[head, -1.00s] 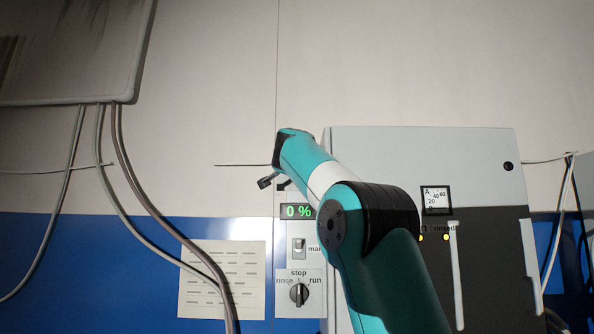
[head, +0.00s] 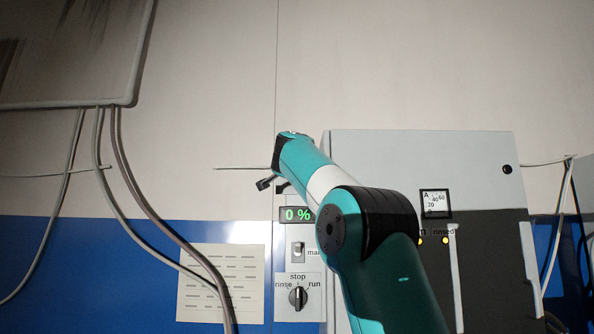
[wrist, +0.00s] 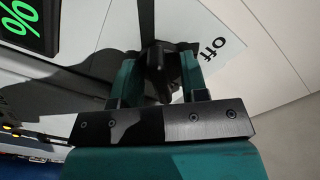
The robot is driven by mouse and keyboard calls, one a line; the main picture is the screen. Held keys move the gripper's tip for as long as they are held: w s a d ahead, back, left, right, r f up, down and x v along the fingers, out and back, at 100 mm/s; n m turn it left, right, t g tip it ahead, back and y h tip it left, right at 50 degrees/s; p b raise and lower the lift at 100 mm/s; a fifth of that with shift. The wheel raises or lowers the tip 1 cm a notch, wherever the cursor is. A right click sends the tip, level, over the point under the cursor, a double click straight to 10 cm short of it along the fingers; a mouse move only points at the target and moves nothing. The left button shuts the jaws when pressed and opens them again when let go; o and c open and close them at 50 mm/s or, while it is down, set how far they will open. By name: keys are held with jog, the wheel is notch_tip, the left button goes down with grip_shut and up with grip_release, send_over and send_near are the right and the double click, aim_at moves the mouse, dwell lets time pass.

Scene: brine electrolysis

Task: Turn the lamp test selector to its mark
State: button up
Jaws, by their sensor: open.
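In the wrist view, a black knob (wrist: 157,62) sits on a pale panel with the word "Off" beside it. It looks like the lamp test selector, but no lamp test label or mark is readable. My gripper (wrist: 158,78) has its two teal fingers apart, one on either side of the knob. I cannot tell whether they touch it. In the head view my gripper (head: 273,186) is at the wall panel, just above the green 0 % display (head: 297,214). My arm hides the knob there.
Below the display are a rocker switch (head: 298,250) and a rinse/stop/run knob (head: 298,297), its pointer near stop. A grey cabinet (head: 420,155) with an ammeter (head: 435,203) stands right. Loose cables (head: 150,215) hang at the left, over a paper sheet (head: 235,265).

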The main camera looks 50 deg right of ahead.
jog(key=b+v, duration=0.5)
jog(key=v, duration=1.2)
jog(key=shift+a, duration=0.25)
